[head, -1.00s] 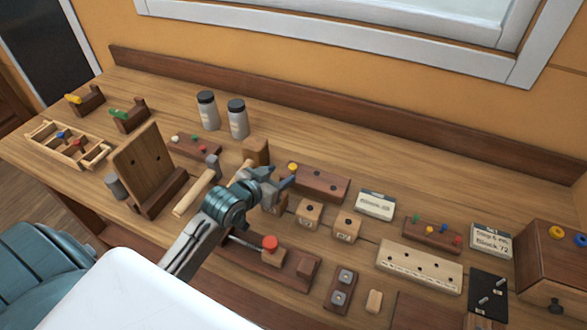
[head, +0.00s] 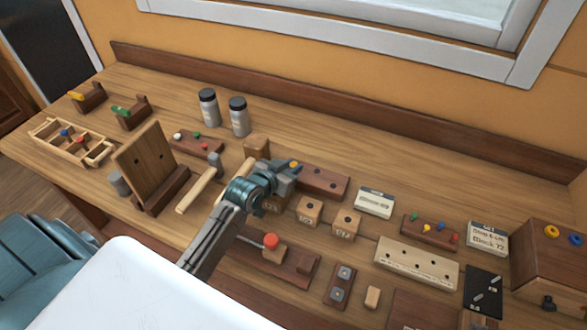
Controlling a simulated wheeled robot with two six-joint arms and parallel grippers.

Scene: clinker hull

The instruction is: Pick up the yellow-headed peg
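The yellow-headed peg (head: 295,163) stands at the left end of a dark wooden block (head: 325,182) in the middle of the bench. Only its yellow head shows; its shank is hidden. My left gripper (head: 289,168) is at the peg, with its fingertips right by the yellow head and partly covering the block's left end. Whether the fingers touch or grip the head, I cannot tell. My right gripper is not in view.
Small wooden blocks (head: 309,211) stand just in front of the gripper. A red-knobbed clamp (head: 271,241) lies nearer. A rack with coloured pegs (head: 430,232) is to the right, a hammer (head: 201,188) to the left. Two jars (head: 239,117) stand behind.

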